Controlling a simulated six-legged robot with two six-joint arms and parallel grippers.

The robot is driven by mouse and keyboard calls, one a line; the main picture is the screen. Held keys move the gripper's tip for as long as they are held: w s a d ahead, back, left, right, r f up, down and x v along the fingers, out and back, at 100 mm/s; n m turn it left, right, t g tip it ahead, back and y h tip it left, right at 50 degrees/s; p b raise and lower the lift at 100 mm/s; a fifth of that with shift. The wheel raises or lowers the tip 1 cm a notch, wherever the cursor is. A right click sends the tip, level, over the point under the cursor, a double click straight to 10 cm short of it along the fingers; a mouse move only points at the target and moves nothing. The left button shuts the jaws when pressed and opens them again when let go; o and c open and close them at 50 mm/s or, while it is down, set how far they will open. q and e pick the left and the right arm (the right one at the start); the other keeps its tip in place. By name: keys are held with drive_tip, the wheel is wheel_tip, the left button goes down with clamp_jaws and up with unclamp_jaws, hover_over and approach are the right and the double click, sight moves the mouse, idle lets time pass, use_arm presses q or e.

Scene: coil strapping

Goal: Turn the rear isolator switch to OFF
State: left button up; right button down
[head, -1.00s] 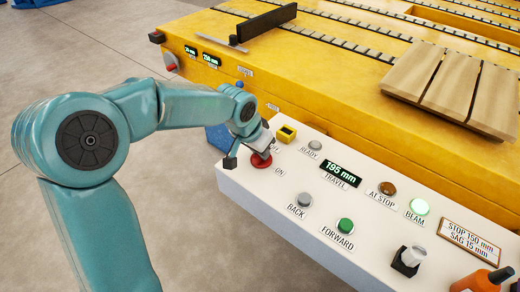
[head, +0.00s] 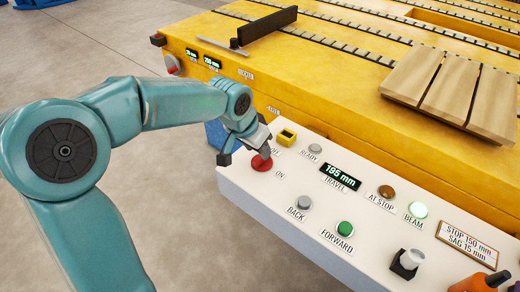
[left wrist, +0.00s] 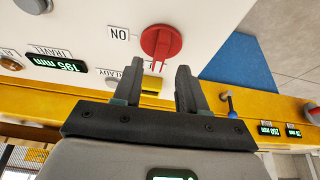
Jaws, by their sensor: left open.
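A red rotary switch (head: 262,163) with an ON label beside it, and another label partly hidden by my gripper, sits at the left end of the white control panel (head: 240,185). My left gripper (head: 250,150) is open just above and beside it. In the left wrist view, the red switch (left wrist: 161,42) shows just beyond the gap between the two open fingers (left wrist: 159,68), its handle pointing toward that gap. I cannot tell whether a finger touches it. Another small red switch (head: 172,68) is on the far left corner of the yellow machine. My right gripper is not in view.
A READY lamp (head: 315,149), a travel display (head: 340,176) reading 195 mm, and BACK (head: 304,202) and FORWARD (head: 344,229) buttons lie to the right. The yellow machine (head: 330,105) rises behind the panel.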

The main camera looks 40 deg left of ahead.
use_arm(q)
drive_tip(key=p+v, duration=0.2)
drive_tip(key=v, duration=1)
drive_tip(key=shift+s+r+p, duration=0.15)
drive_tip(key=shift+r+p, duration=0.05)
drive_tip(key=shift+p, duration=0.1)
